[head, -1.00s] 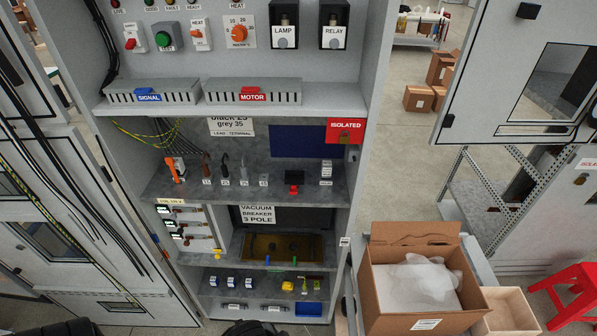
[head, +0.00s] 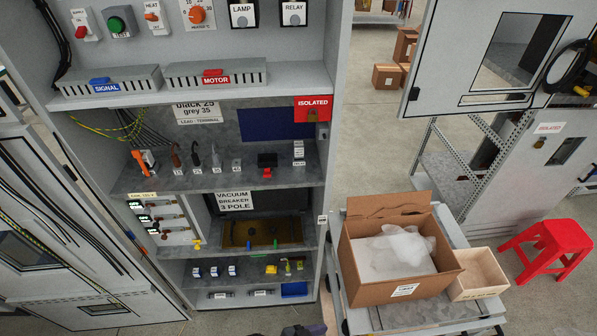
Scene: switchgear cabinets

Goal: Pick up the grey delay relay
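I cannot pick out the grey delay relay with certainty; the parts in the open cabinet are too small to read. On its lower shelf stand several small blue-and-white modules (head: 213,271), with a yellow part (head: 271,269) to their right. A pale stacked block (head: 298,152) stands at the right of the middle shelf. A box marked RELAY (head: 293,13) is at the top. Neither gripper can be made out. A dark shape shows at the bottom edge, cut off by the frame.
An open cardboard box (head: 400,279) with white wrapping (head: 398,249) stands on a cart right of the cabinet, beside a wooden tray (head: 478,275). A red stool (head: 547,243) is farther right. A cabinet door (head: 450,60) hangs open at upper right. The floor between is clear.

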